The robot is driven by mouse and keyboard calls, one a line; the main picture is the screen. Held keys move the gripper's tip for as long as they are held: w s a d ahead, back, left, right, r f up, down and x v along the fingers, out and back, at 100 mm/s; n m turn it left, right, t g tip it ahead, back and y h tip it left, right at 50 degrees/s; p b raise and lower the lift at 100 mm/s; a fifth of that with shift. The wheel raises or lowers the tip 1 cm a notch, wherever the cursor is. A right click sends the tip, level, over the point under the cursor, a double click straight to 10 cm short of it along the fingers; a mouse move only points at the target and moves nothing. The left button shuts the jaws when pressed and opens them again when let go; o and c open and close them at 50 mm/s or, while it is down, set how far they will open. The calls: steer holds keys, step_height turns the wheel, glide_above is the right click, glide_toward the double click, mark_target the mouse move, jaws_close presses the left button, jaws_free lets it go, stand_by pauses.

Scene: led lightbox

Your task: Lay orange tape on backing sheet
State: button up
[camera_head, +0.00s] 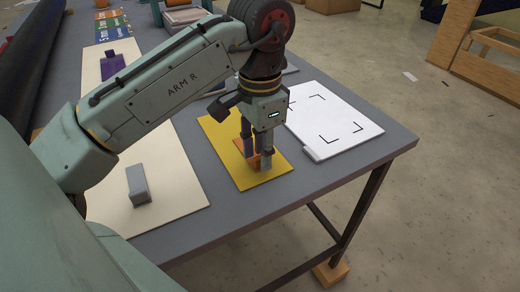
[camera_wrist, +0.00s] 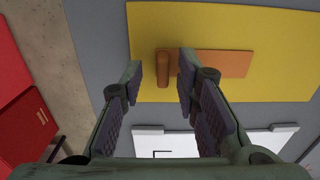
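The orange tape (camera_wrist: 222,64) is a flat strip lying on a yellow sheet (camera_wrist: 285,25), with a raised orange-brown grip block (camera_wrist: 162,68) at its left end in the wrist view. In the head view the yellow sheet (camera_head: 273,176) lies near the table's front edge, and the tape (camera_head: 254,162) is partly hidden by the fingers. My gripper (camera_wrist: 162,75) points down over the block. Its fingers stand on either side of the block with a visible gap, open. It also shows in the head view (camera_head: 256,160). I cannot tell which sheet is the backing sheet.
A white panel (camera_head: 335,112) with black corner marks lies right of the yellow sheet. A beige sheet (camera_head: 170,200) at left carries a grey block (camera_head: 138,187); another beige sheet (camera_head: 98,75) behind carries a purple piece (camera_head: 112,68). The grey table (camera_head: 370,150) has a free strip at right.

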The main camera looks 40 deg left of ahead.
step_height(320, 180, up, 10)
steer(key=p, duration=0.5)
steer(key=shift+r, duration=0.2)
